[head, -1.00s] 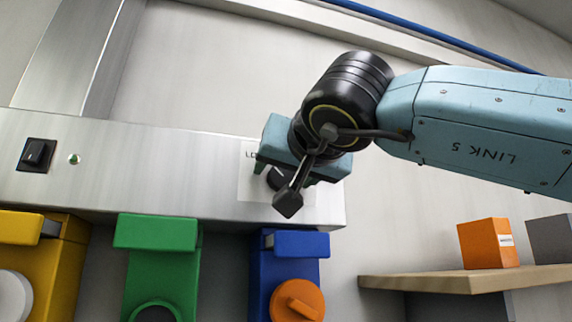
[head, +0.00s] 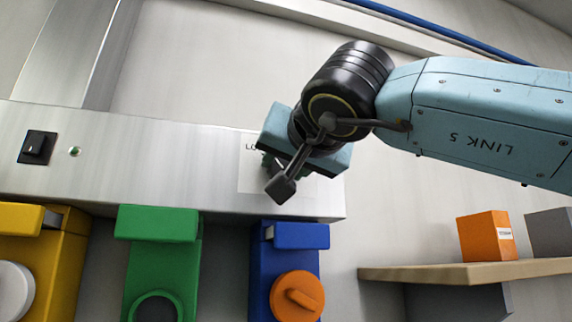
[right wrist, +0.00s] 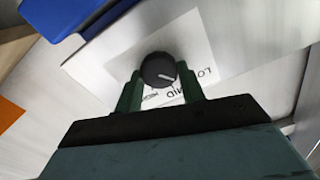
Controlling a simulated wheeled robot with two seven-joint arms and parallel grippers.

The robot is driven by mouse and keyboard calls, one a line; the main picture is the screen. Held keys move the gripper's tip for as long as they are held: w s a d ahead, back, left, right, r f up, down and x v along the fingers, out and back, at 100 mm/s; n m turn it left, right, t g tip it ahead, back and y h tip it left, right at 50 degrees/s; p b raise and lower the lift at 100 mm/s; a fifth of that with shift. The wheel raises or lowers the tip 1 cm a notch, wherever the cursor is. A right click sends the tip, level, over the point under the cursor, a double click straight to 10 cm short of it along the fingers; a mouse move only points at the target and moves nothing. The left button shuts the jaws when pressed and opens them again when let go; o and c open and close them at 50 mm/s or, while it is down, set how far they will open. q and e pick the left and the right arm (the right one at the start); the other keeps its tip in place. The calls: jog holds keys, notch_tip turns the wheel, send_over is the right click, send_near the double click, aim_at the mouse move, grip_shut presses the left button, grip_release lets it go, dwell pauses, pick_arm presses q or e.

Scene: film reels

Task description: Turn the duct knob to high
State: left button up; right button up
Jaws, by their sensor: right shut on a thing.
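The duct knob (right wrist: 157,69) is a round black dial with a white pointer mark, on a white label card (right wrist: 200,60). In the right wrist view it sits between the two green fingers of my right gripper (right wrist: 160,92), which is shut on it. The white mark points toward the right side of that view, near the LOW and MID lettering. The HIGH lettering is not clear. In the head view the card (head: 247,178) shows at the right end of the metal panel, and my right gripper (head: 272,163) and wrist hide the knob. My left gripper is not in view.
The metal panel (head: 150,165) also carries a black switch (head: 37,147) and a small green light (head: 75,151). Yellow, green (head: 157,223) and blue (head: 300,236) units stand below it. A wooden shelf (head: 420,272) with an orange box (head: 485,236) is at the right.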

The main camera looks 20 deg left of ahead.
jog(key=m+b, duration=0.1)
jog(key=m, duration=0.3)
jog(key=shift+f+b, duration=0.15)
jog(key=shift+b, duration=0.15)
jog(key=m+b, duration=0.1)
jog(key=m, duration=0.3)
jog(key=shift+d+m, duration=0.1)
jog(key=shift+m, duration=0.2)
jog(key=m+b, duration=0.2)
jog(key=m, duration=0.2)
jog(key=shift+f+m, duration=0.1)
jog(key=shift+m, duration=0.2)
jog(key=shift+m+b, duration=0.45)
jog(key=shift+m, duration=1.35)
jog(key=o, duration=1)
